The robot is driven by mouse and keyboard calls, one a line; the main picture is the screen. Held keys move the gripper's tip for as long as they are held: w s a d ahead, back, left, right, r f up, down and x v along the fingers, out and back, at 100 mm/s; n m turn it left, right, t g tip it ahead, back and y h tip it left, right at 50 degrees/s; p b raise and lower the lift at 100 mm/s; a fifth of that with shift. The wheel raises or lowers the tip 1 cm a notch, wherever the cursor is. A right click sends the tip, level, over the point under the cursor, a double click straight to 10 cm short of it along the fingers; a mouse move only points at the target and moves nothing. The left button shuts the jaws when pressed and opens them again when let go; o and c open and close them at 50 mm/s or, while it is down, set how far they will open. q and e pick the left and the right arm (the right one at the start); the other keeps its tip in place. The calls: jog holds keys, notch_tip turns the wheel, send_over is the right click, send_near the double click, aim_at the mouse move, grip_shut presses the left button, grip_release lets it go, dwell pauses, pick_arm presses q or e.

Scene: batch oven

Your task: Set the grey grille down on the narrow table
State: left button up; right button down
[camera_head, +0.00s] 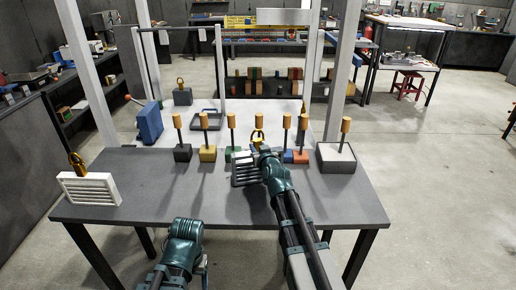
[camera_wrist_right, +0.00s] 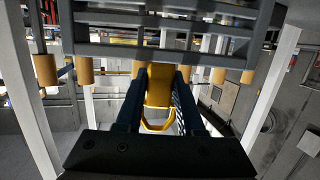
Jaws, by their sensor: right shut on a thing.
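The grey grille (camera_head: 243,174) is a slatted frame with a yellow handle (camera_head: 257,137). My right gripper (camera_head: 258,148) is shut on that handle, and the grille hangs over the far middle part of the dark grey table (camera_head: 240,207). I cannot tell whether its lower edge touches the table. In the right wrist view the grille's slats (camera_wrist_right: 165,22) fill the top, with the handle (camera_wrist_right: 158,85) between my fingers (camera_wrist_right: 157,100). My left arm shows at the bottom of the head view, but its fingers do not.
A white grille (camera_head: 88,188) with a yellow handle stands at the table's left end. Several coloured blocks with wooden-topped posts, such as the yellow block (camera_head: 207,154), line the far edge. A larger grey block (camera_head: 337,158) sits right. The table's front is clear between my arms.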

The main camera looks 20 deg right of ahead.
pick_arm(q)
jog(key=shift+f+b, duration=0.35)
jog(key=shift+f, duration=0.05)
pick_arm(e)
jog(key=shift+f, duration=0.35)
jog(key=shift+c, duration=2.2)
grip_release()
jog(key=shift+s, duration=0.15)
